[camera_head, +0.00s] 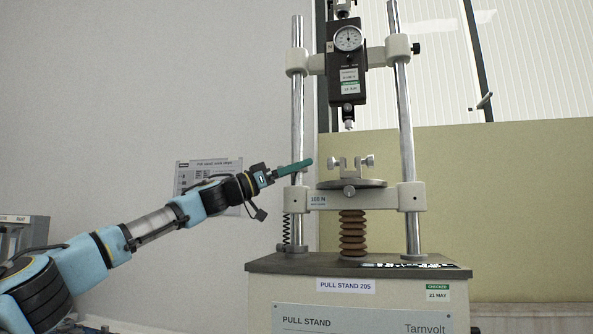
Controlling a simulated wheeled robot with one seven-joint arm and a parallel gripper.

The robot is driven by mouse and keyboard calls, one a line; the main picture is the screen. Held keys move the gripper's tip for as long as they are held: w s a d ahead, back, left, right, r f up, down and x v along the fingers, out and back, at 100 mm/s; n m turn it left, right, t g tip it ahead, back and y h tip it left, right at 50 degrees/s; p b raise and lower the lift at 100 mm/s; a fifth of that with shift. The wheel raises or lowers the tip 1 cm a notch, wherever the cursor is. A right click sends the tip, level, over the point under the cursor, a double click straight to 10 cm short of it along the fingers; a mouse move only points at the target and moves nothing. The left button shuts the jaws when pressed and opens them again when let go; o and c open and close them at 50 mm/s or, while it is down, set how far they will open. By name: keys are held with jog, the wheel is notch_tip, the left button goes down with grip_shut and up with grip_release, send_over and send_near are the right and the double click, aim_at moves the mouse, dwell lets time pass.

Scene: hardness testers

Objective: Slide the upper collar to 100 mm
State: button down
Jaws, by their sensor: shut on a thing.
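The pull stand (350,287) stands right of centre with two chrome columns. My gripper (301,166) has green fingers. They point right and lie across the left column (297,115), just above the lower white crosshead (333,199). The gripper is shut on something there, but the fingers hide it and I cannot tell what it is. White clamp blocks hold the upper crosshead on the left column (297,61) and right column (398,47). No collar can be made out clearly, and no millimetre scale is readable.
A force gauge with a round dial (348,39) hangs between the columns. Below it are a clamp fixture (351,165) on a round plate and a brown bellows (353,233). A black coil (286,229) runs beside the left column. A notice (208,172) is on the wall behind my arm.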

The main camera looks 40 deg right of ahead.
jog(key=shift+s+a+r+g, duration=0.1)
jog(key=shift+s+r+g, duration=0.15)
jog(key=shift+s+g, duration=0.25)
grip_release()
jog(key=shift+t, duration=0.3)
jog(key=shift+a+f, duration=0.1)
jog(key=shift+a, duration=0.05)
jog(key=b+v, duration=0.3)
jog(key=v, duration=0.7)
jog(key=shift+w+a+b, duration=0.3)
